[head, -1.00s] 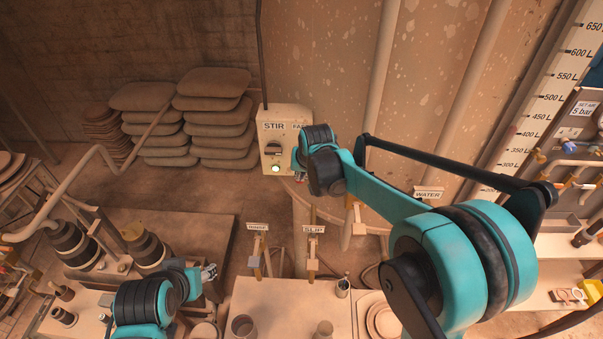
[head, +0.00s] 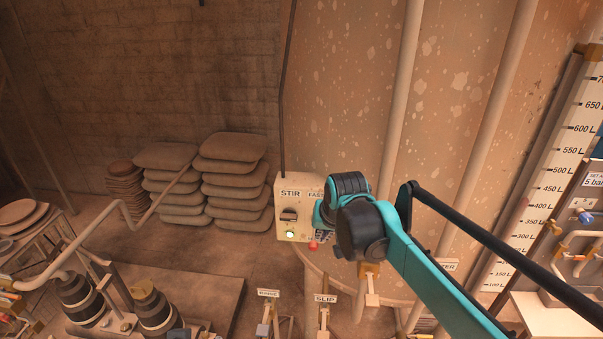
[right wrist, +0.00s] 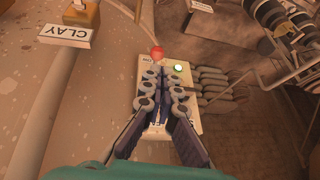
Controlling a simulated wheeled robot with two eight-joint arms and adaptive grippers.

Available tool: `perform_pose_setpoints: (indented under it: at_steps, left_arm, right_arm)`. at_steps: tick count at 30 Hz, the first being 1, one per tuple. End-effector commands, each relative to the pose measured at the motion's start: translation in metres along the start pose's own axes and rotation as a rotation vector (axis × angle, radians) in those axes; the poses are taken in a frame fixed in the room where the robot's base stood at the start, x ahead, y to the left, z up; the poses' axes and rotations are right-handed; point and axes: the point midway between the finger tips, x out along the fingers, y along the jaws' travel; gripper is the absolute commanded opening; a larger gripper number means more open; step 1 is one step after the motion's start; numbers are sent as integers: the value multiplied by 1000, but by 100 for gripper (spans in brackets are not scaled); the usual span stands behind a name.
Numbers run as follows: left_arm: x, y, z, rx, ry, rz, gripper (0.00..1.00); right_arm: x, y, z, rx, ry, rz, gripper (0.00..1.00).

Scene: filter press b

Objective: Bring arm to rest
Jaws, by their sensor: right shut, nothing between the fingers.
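My right arm reaches in from the lower right in the head view. Its gripper (head: 322,238) is at the right side of the pale STIR control box (head: 298,232), mostly hidden behind the wrist. In the right wrist view the gripper (right wrist: 163,84) is shut and empty, its fingers together in front of the box (right wrist: 186,122). I cannot tell whether the fingers touch the box. My left gripper is not clearly seen.
The big speckled tank (head: 350,110) stands behind the arm. Stacked sacks (head: 233,180) lie left of the box. A valve labelled SLIP (head: 325,299) and a pump (head: 153,308) are below. A CLAY sign (right wrist: 64,31) shows in the right wrist view.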

Motion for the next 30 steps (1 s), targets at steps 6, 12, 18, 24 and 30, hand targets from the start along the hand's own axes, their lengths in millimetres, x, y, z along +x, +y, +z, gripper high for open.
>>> perform_pose_setpoints:
  at_steps: [6,12,18,24,30]
  left_arm:
    - [35,0,25,0,0,0,47]
    - [98,0,70,0,0,0,47]
    - [157,0,112,0,0,0,47]
    - [212,0,152,0,0,0,47]
    - [243,0,174,0,0,0,47]
  right_arm:
    - [26,20,39,-16,16,4,0]
    - [74,59,120,-56,52,13,0]
    - [130,96,205,-99,90,26,0]
    - [192,129,287,-142,126,41,0]
    - [233,148,337,-172,149,53,0]
